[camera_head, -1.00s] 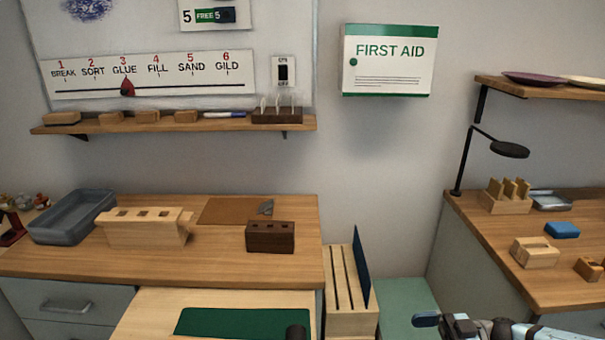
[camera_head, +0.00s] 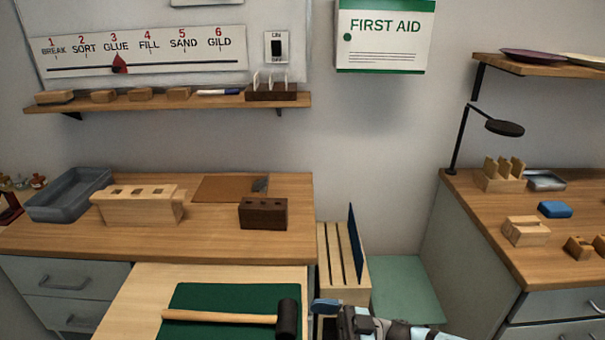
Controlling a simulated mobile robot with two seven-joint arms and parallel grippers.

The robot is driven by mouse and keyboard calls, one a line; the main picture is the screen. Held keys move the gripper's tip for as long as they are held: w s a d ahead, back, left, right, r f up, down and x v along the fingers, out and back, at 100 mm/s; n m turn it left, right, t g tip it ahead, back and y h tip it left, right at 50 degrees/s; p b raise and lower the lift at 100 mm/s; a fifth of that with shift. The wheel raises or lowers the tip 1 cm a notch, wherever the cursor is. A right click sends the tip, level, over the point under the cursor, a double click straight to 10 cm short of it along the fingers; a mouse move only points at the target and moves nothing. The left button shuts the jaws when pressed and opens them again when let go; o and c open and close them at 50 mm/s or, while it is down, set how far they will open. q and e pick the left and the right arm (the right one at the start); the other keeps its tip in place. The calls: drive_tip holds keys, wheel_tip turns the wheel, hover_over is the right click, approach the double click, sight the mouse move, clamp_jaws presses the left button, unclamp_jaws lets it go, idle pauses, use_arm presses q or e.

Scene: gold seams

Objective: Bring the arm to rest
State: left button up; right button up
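My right gripper (camera_head: 328,312) shows at the bottom edge, right of the middle, with its arm coming in from the lower right. It is by the front of the slotted wooden rack and to the right of a mallet's dark head, apart from it in the picture. Only part of the gripper is in frame, and I cannot tell whether its fingers are open or shut. I see nothing held in it. My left gripper is not in view.
A mallet (camera_head: 230,318) lies on a green mat (camera_head: 222,295) on a pale pull-out board. A slotted wooden rack (camera_head: 328,262) stands beside the left bench (camera_head: 60,242). A green-topped surface (camera_head: 405,285) lies between the benches. The right bench (camera_head: 480,212) holds small blocks.

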drive_tip(key=s+d+f+m+t+h, duration=0.4)
drive_tip(key=s+d+f+h, duration=0.15)
drive_tip(key=d, duration=0.35)
drive_tip(key=s+d+f+m+t+h, duration=0.3)
drive_tip(key=s+d+f+h, duration=0.2)
drive_tip(key=d+h, duration=0.25)
drive_tip(key=s+d+f+m+t+h, duration=0.4)
drive_tip(key=s+d+f+h, duration=0.1)
drive_tip(key=d, duration=0.4)
drive_tip(key=w+a+r+m+t, duration=0.15)
drive_tip(key=a+m, duration=0.35)
drive_tip(key=a, duration=0.7)
use_arm(q)
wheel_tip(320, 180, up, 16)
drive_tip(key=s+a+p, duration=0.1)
drive_tip(key=p, duration=2)
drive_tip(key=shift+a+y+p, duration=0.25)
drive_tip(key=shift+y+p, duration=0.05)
drive_tip(key=shift+p, duration=0.05)
use_arm(e)
wheel_tip(320, 180, up, 16)
drive_tip(key=s+d, duration=0.1)
drive_tip(key=d, duration=0.1)
drive_tip(key=shift+s+r, duration=0.15)
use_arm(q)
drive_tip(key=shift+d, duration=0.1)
